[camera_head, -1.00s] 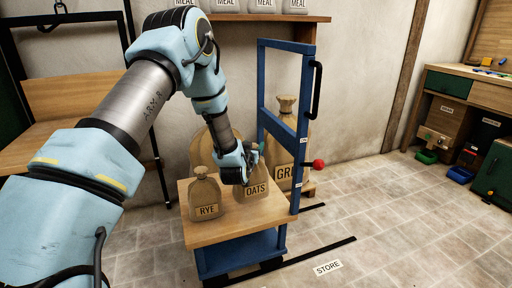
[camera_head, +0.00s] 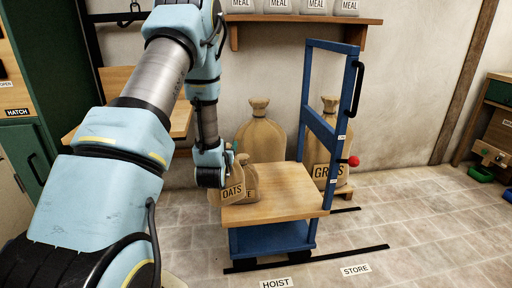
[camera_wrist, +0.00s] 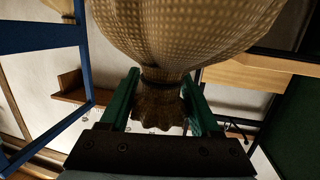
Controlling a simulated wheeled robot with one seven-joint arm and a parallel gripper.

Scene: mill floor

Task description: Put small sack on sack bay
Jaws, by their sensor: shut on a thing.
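A small sack marked OATS (camera_head: 232,191) hangs tilted from my gripper (camera_head: 230,165), near the left edge of the blue cart's wooden top (camera_head: 285,185). In the wrist view my gripper (camera_wrist: 161,88) has its green fingers shut on the tied neck of the sack (camera_wrist: 185,30); the body fills the upper picture. A second small sack (camera_head: 251,192) stands on the cart, mostly hidden behind the OATS sack. I cannot tell which place is the sack bay.
The cart has a tall blue frame (camera_head: 308,90) with a black handle. Large sacks (camera_head: 262,138) stand behind it, one labelled GR... (camera_head: 323,173). A wall shelf (camera_head: 300,18) holds MEAL sacks. Floor labels read HOIST (camera_head: 275,283) and STORE (camera_head: 355,269). A wooden bench (camera_head: 178,117) is behind my arm.

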